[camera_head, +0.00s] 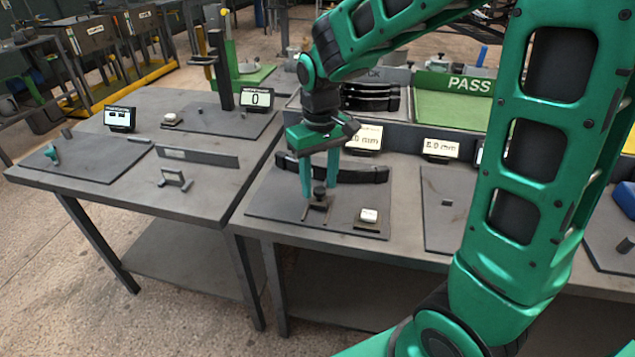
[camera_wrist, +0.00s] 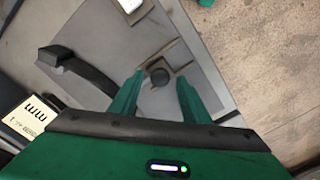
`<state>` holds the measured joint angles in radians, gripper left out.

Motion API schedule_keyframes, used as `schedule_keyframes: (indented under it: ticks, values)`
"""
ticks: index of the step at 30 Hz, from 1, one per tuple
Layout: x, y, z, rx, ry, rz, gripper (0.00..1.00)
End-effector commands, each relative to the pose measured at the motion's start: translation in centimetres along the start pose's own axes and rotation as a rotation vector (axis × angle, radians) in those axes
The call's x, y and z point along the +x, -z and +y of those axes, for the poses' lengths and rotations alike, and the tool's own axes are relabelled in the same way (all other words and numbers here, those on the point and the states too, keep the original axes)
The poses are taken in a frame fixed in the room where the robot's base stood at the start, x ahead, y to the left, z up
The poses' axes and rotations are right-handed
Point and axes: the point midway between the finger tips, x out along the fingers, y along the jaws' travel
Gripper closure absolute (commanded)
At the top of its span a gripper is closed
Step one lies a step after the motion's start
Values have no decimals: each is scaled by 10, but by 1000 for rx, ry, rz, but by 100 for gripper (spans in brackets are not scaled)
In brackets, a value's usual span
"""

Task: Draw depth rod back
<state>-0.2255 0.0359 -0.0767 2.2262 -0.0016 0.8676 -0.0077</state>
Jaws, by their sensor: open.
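A dark round knob on a small bracket (camera_head: 318,205), which looks like the depth rod's head (camera_head: 319,190), stands on a grey plate (camera_head: 275,204) on the middle table. The knob (camera_wrist: 159,77) shows from above in the wrist view. My gripper (camera_head: 319,187) points down over it with its two green fingers apart. In the wrist view my gripper (camera_wrist: 160,80) has one finger on each side of the knob, with visible gaps. Whether a fingertip touches the bracket is hard to tell. The lower rod is hidden.
A black curved leaf spring (camera_head: 362,175) lies just behind my fingers. A small white display (camera_head: 368,215) sits on the plate at right. Labelled signs (camera_head: 364,137) stand behind. The left table holds a gauge plate (camera_head: 90,160) and a small bracket (camera_head: 174,178).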

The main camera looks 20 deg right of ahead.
Motion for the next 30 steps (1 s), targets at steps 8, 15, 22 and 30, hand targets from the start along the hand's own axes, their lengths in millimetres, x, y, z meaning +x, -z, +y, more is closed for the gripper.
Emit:
schedule_keyframes:
  ticks: [8,15,22,30]
  values:
    - [7,0,0,1,0,1,57]
    - [7,0,0,1,0,1,83]
    - [6,-1,-1,1,0,1,100]
    - [6,-27,-27,-2,0,0,100]
